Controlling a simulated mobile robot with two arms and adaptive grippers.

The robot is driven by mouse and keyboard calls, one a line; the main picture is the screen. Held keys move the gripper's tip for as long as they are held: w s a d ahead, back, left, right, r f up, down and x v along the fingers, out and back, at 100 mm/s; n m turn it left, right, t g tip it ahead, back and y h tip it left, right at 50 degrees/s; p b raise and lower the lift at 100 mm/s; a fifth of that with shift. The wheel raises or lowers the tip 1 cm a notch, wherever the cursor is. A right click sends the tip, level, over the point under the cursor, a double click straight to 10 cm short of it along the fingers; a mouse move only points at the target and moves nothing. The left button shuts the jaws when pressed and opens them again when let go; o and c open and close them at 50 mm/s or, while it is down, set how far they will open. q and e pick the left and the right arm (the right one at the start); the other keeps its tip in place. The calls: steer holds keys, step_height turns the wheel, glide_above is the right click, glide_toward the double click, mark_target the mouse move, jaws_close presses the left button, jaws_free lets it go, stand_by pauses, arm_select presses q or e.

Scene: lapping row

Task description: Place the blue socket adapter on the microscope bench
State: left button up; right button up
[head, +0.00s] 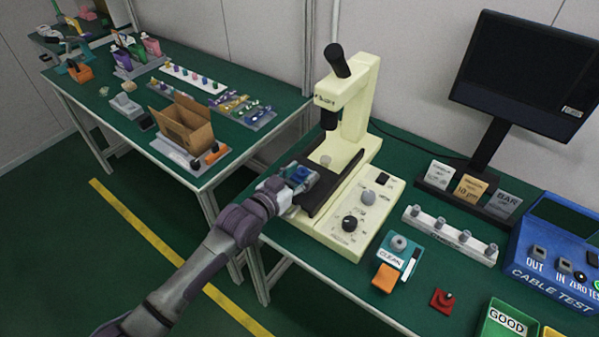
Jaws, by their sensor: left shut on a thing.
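My left gripper (293,182) reaches in from the lower left and is shut on the blue socket adapter (302,173). The gripper's fingers partly hide the adapter. They are at the left edge of the dark stage of the cream microscope (358,112); I cannot tell whether the adapter touches anything below it. The microscope stands on the green-topped microscope bench (343,274). My right gripper is not in view.
On the bench are a CLEAN holder (399,246), an orange block (386,279), a red piece (442,300), a white rack (450,235), a monitor (525,75) and a blue CABLE TEST box (553,250). A second table with a cardboard box (183,127) stands left.

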arm_select(q)
steer(key=shift+f, duration=0.15)
steer(key=o, duration=0.8)
steer(key=shift+f, duration=0.15)
steer(key=shift+c, duration=0.2)
steer(key=o, duration=0.4)
steer(key=shift+o, duration=0.2)
steer(key=shift+b, duration=0.3)
steer(key=b+v, duration=0.1)
steer(key=v, duration=1.3)
steer(key=shift+r, duration=0.3)
steer(key=shift+w, duration=0.1)
